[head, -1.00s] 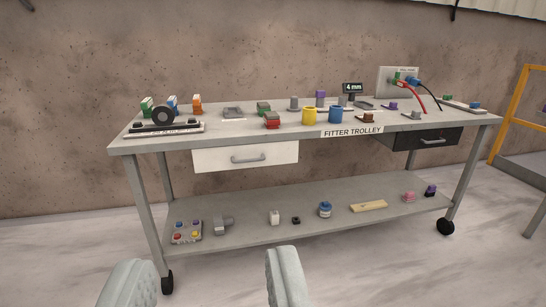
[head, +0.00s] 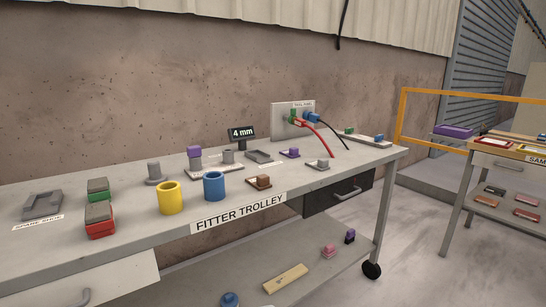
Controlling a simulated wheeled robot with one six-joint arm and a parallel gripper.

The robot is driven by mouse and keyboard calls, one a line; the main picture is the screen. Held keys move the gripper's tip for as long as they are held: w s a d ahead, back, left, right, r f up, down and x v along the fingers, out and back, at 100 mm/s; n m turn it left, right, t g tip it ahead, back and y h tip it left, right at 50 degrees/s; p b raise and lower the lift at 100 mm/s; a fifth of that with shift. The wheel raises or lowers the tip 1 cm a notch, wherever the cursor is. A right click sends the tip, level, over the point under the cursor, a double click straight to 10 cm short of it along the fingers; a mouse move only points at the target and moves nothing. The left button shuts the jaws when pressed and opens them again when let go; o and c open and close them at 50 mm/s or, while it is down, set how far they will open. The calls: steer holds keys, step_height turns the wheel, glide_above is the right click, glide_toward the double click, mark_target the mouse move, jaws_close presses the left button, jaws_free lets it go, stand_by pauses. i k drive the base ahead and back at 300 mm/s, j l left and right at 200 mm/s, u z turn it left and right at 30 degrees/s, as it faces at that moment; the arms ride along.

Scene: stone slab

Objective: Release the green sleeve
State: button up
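An upright grey panel (head: 290,121) stands at the back of the fitter trolley. A small green part (head: 293,116), the likeliest green sleeve, is on its face beside a red plug (head: 301,123) and a blue plug (head: 312,118). A red hose (head: 322,137) and a dark hose (head: 336,133) run from the plugs down toward the trolley top. At this size I cannot tell how the green part joins the red plug. My gripper is not in view.
The trolley top (head: 125,243) holds a yellow cup (head: 171,198), a blue cup (head: 214,186), a "4 mm" display (head: 242,133) and small blocks. Below are a black drawer (head: 338,193) and a lower shelf (head: 208,271). A yellow rail (head: 470,95) and another table (head: 507,155) stand right.

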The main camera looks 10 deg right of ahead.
mark_target(292, 111)
steer(key=i+l+z, duration=0.1)
steer(key=i+l, duration=0.25)
steer(key=l, duration=0.2)
steer(key=i+l+z, duration=0.1)
steer(key=i+l, duration=0.3)
steer(key=l, duration=0.1)
